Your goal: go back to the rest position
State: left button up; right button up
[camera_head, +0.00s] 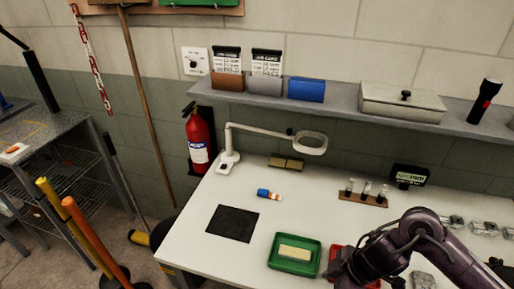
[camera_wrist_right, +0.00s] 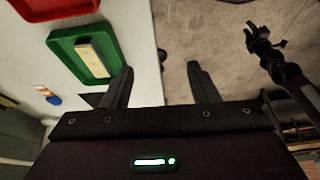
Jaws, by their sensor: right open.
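My right arm (camera_head: 425,235) reaches in at the lower right of the head view, over the front right of the white workbench (camera_head: 210,258). In the right wrist view my right gripper (camera_wrist_right: 160,78) is open, its two dark fingers apart with nothing between them. The fingers are near the bench edge, with floor behind one of them. A dark jointed arm end (camera_wrist_right: 258,38), which looks like my left gripper, hangs over the floor at the upper right of that view. Its jaws are too small to read. The head view does not show my left arm.
A green tray (camera_head: 276,265) holding a pale block (camera_head: 295,254) sits beside a partly hidden red tray (camera_head: 335,252). A black mat (camera_head: 232,223), a magnifier lamp (camera_head: 229,150) and a vial rack (camera_head: 362,198) stand on the bench. Yellow and orange posts (camera_head: 85,228) stand left.

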jog(key=w+a+r+m+t, duration=0.35)
jog(key=a+t, duration=0.25)
jog(key=a, duration=0.3)
jog(key=s+d+f+m+g+h, duration=0.2)
jog(key=s+d+m+g+h, duration=0.2)
jog(key=s+d+m, duration=0.7)
notch_tip(320, 180, down, 31)
jog(key=s+n+g+b, duration=0.1)
jog(key=s+n, duration=0.1)
pick_arm(q)
jog(key=shift+w+f+b, duration=0.35)
jog(key=shift+f+b, duration=0.1)
jog(key=shift+f, duration=0.45)
pick_arm(e)
jog(key=s+d+f, duration=0.2)
jog(key=s+f, duration=0.7)
jog(key=s+d+f+g, duration=0.1)
jog(key=s+d+f, duration=0.1)
jog(key=s+f, duration=0.7)
jog(key=shift+s+f, duration=0.2)
jog(key=shift+s, duration=0.55)
